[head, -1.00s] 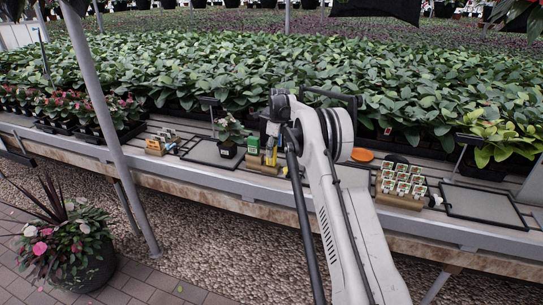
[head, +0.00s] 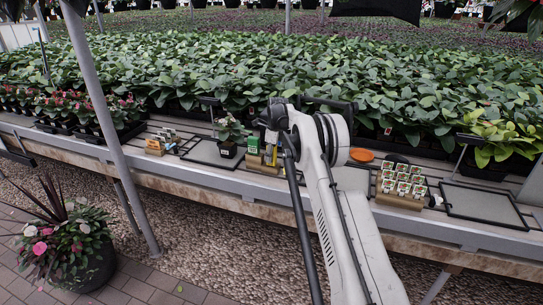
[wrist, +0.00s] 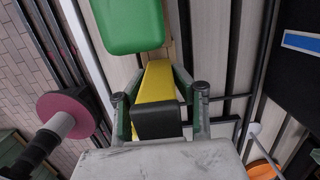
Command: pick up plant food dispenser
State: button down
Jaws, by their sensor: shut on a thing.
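A yellow body with a dark block-shaped end, which looks like the plant food dispenser (wrist: 157,84), lies between the two fingers of my gripper (wrist: 160,96) in the wrist view. The fingers are shut on it, one on each side. A green rounded piece (wrist: 129,24) shows just beyond its far end; I cannot tell whether the two are joined. In the head view my arm hides most of the gripper, and only a little yellow and green shows beside it, near the bench's front edge. I cannot tell whether the dispenser touches the bench.
A small potted plant (head: 229,135) stands just left of the gripper. Small boxed packs (head: 402,181) and an orange disc (head: 362,155) are to the right. Dense leafy plants fill the bench behind. A black-framed tray (head: 484,205) lies empty at the right.

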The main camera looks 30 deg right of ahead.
aim_at(270, 165)
jog(key=shift+r, duration=0.1)
jog(key=shift+r, duration=0.5)
jog(key=r, duration=0.3)
jog(key=shift+a+r, duration=0.15)
jog(key=shift+a, duration=0.15)
jog(key=s+a+r, duration=0.3)
jog(key=a+r, duration=0.3)
jog(key=a, duration=0.4)
jog(key=shift+a+r, duration=0.25)
jog(key=shift+a, duration=0.05)
